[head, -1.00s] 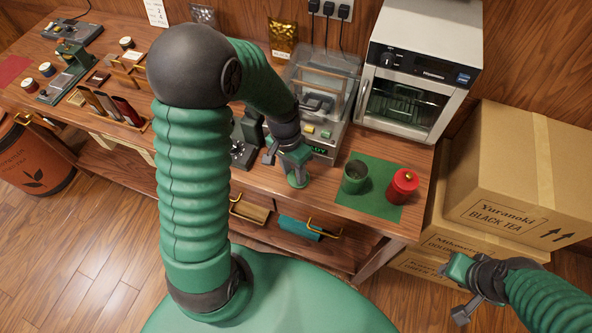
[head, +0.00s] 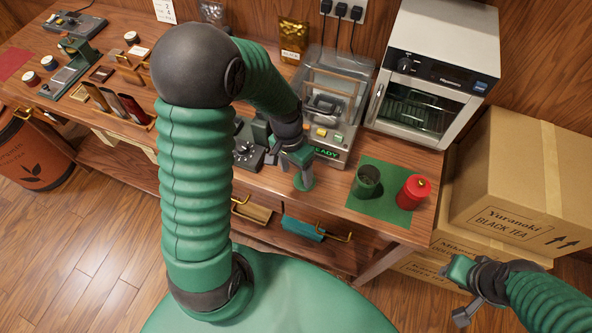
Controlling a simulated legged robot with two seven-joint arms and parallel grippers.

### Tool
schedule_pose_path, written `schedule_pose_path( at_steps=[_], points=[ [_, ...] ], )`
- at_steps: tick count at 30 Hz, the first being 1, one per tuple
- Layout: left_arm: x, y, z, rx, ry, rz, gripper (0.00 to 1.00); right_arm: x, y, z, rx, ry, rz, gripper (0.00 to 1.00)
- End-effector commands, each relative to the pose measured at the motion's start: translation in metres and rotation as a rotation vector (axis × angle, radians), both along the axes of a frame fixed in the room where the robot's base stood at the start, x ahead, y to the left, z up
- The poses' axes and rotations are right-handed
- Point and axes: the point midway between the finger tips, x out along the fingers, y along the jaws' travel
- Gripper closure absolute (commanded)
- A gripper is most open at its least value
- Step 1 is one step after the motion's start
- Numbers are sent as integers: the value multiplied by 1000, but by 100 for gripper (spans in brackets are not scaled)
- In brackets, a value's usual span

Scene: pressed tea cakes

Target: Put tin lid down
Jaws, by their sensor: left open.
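A small green round piece that looks like the tin lid (head: 304,184) is on the wooden counter, just below my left gripper. The open green tin (head: 366,183) stands upright on the green mat (head: 377,211), to the right of the lid, and its dark inside shows. My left gripper (head: 291,170) is open at the lid, one finger close over it; I cannot tell whether they touch. My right gripper (head: 455,293) is open and empty at the lower right, away from the counter.
A red tin (head: 413,192) with a gold knob stands on the mat's right side. A clear-covered machine (head: 332,108) with a lit display and a white oven (head: 431,75) stand behind. Stacked cartons (head: 521,190) are at right. Drawers with gold handles (head: 333,235) are below the counter.

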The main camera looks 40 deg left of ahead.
Motion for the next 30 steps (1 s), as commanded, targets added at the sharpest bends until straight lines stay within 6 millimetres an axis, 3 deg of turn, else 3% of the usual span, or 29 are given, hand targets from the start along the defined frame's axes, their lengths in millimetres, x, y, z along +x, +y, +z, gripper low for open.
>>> schedule_pose_path(
  at_steps=[21, 26, 30],
  points=[
    [-1, 1, 1, 3, 1, 1, 40, 0, 0, 1, 0, 0, 0, 64],
    [1, 5, 24, 5, -5, 2, 40, 0, 0, 4, 0, 0, 0, 64],
    [1, 10, 62, 5, -7, 2, 40, 0, 0, 6, 0, 0, 0, 64]
  ],
)
